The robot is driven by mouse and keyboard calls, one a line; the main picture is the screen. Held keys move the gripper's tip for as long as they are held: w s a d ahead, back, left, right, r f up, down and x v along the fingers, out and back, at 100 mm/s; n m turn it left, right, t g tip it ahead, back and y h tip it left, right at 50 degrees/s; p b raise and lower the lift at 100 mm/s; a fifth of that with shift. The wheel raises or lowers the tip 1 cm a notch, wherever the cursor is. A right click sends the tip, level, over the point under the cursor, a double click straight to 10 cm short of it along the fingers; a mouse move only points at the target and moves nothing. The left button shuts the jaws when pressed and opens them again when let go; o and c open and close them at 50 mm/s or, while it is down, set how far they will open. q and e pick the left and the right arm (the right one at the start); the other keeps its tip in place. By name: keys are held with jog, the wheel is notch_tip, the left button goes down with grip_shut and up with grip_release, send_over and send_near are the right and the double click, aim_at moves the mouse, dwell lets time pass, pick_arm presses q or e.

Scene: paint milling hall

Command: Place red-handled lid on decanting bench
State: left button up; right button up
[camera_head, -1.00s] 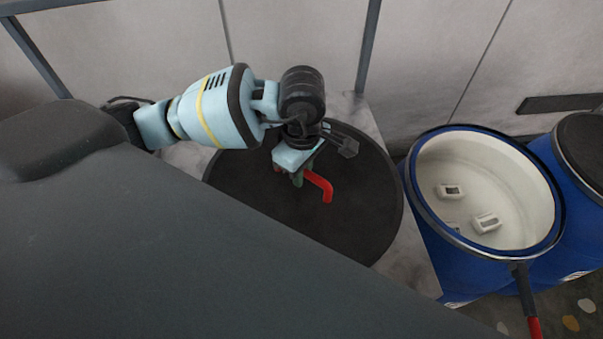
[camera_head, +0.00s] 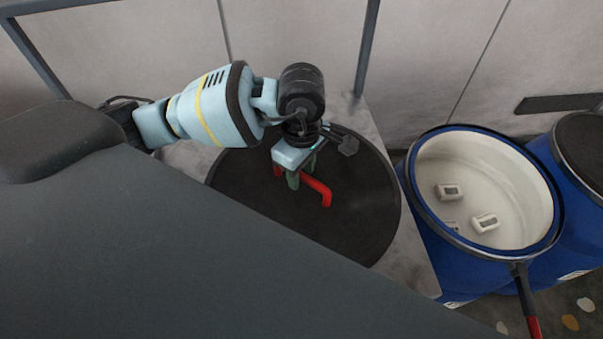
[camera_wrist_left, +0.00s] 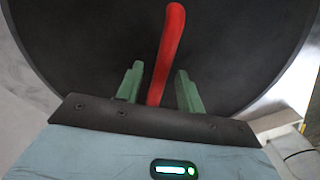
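The lid (camera_head: 345,225) is a large black disc with a red bar handle (camera_head: 320,192). It lies flat on a light grey bench top (camera_head: 423,262). My left gripper (camera_head: 300,176) is above the lid at the handle. In the left wrist view, its two green fingers (camera_wrist_left: 159,88) stand apart on either side of the red handle (camera_wrist_left: 170,45), with a gap visible on both sides. The part of the handle under the gripper's body is hidden in the head view. My right gripper is not in view.
An open blue drum (camera_head: 418,205) with a pale inside and several small white pieces stands right of the bench. Another blue drum with a dark lid (camera_head: 583,150) stands beyond it. Grey posts (camera_head: 368,45) rise behind the bench.

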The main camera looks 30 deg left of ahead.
aim_at(301, 173)
pick_arm(q)
notch_tip(301, 173, up, 10)
dwell(0.4)
